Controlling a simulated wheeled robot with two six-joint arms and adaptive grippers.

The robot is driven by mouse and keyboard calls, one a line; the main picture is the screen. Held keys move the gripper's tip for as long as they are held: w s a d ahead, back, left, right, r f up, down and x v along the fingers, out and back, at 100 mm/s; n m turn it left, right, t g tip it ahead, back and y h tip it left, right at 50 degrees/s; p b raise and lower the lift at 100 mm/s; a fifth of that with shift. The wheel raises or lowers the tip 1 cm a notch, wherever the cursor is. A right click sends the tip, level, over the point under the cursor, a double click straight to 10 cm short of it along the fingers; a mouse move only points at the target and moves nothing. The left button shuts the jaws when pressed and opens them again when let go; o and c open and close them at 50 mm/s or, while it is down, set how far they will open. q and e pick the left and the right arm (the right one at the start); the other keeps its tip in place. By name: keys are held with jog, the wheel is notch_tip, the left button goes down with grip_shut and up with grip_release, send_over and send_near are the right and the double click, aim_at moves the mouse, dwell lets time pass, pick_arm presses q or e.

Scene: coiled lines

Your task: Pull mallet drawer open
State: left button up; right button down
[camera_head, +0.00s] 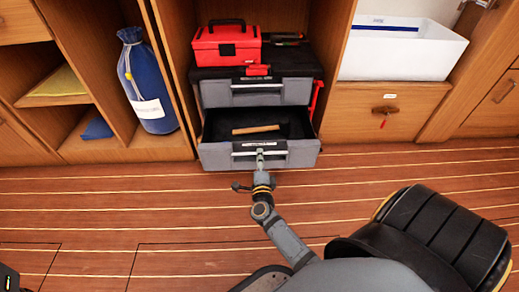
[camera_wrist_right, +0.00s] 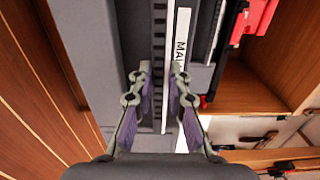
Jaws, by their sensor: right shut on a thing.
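The mallet drawer (camera_head: 302,155) is the grey lower drawer of a tool chest and stands pulled out, its dark inside showing. A mallet with a wooden handle (camera_head: 256,129) lies in it; its head is hard to make out. My right gripper (camera_head: 260,153) is at the middle of the drawer front, shut on its handle. In the right wrist view the fingers (camera_wrist_right: 160,80) close around the handle bar, beside a white label strip (camera_wrist_right: 181,50) reading "MA", the rest hidden. My left gripper is not in view.
The upper grey drawer (camera_head: 298,92) is shut, with a red toolbox (camera_head: 226,45) on the chest. A blue bag (camera_head: 146,85) stands in the left cubby, a white bin (camera_head: 400,52) at right. The plank floor (camera_head: 120,210) before the chest is clear left of my arm.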

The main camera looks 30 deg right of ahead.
jog(key=shift+s+a, duration=0.2)
jog(key=shift+s, duration=0.1)
jog(key=c, duration=1.3)
grip_release()
jog(key=v, duration=0.7)
jog(key=shift+s+a, duration=0.15)
